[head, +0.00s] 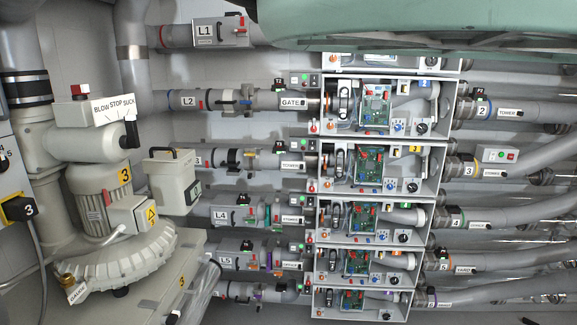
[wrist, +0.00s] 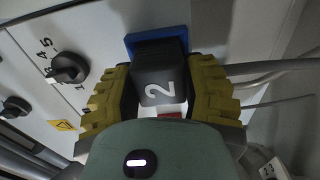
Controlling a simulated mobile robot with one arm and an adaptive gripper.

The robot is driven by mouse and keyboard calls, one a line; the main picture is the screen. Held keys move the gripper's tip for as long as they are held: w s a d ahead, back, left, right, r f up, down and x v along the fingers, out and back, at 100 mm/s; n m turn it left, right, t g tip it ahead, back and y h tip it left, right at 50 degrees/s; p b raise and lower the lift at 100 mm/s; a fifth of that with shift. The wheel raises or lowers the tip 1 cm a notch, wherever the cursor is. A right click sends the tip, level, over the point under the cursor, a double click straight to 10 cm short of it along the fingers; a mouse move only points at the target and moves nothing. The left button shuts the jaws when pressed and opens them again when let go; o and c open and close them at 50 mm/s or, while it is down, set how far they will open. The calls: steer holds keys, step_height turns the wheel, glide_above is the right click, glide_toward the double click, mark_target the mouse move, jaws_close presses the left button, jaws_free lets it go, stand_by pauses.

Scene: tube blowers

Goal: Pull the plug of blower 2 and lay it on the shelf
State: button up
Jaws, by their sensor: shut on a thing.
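The black plug (wrist: 160,88) marked with a white 2 is in the middle of the wrist view. My gripper (wrist: 162,72) has its yellow ridged fingers shut on it, one on each side. A blue socket plate (wrist: 136,43) shows directly behind the plug on a light panel. The plug's contact face is hidden, so I cannot tell whether there is a gap. A bit of red shows just below the plug. My gripper and plug 2 are not in the head view. Blower 2 and the shelf cannot be identified in these views.
The panel carries a black numbered knob (wrist: 68,68) left of the plug. Grey cables (wrist: 262,68) run to the right. In the head view, blower 3 (head: 105,205) stands at left, with plug 3 (head: 22,209) beside it. Tube lines and open electronics boxes (head: 372,104) fill the middle.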

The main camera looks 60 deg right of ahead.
steer(key=shift+s, duration=0.15)
steer(key=shift+p+v, duration=0.8)
steer(key=shift+v, duration=2.2)
steer(key=p+v, duration=0.2)
steer(key=v, duration=1.4)
steer(key=shift+r, duration=0.1)
steer(key=s+a+b, duration=0.5)
steer(key=s+a, duration=0.1)
steer(key=a, duration=0.5)
stand_by(1.0)
